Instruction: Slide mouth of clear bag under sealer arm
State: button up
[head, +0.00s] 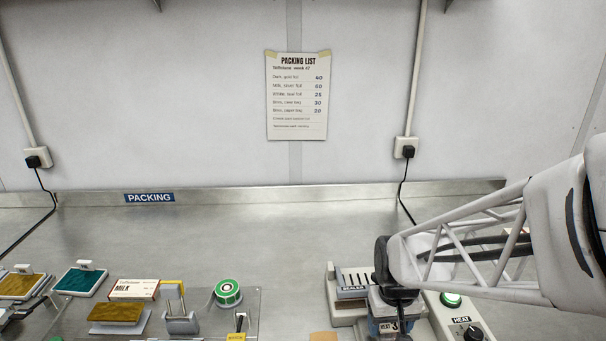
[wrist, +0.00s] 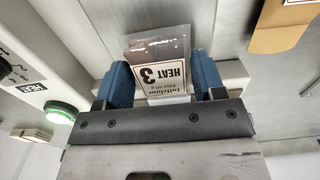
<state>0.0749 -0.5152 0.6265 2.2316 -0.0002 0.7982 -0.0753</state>
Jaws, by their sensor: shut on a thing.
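My gripper (wrist: 160,82) has blue fingers shut on a clear bag (wrist: 155,48) with a white label reading "HEAT 3". The label (head: 389,327) also shows in the head view, between the fingers. The sealer (head: 340,310) is a pale machine at the front right of the bench, marked "SEALER". My gripper is at the sealer, between its left part and its control panel in the head view. My arm hides much of the machine, including most of the sealer arm. I cannot tell whether the bag's mouth is under the sealer arm.
The panel has a green button (head: 451,300) and a heat knob (head: 473,333). A brown paper piece (wrist: 278,28) lies near the sealer. Chocolate moulds, a milk box (head: 134,290) and a green tape roll (head: 228,292) stand at left. The bench behind is clear.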

jog(key=o, duration=1)
jog(key=shift+r, duration=3.9)
jog(key=s+a+r+t, duration=0.2)
jog(key=s+r, duration=0.7)
jog(key=s, duration=0.1)
jog(key=shift+s+a+t, duration=0.25)
jog(key=shift+a+t, duration=0.05)
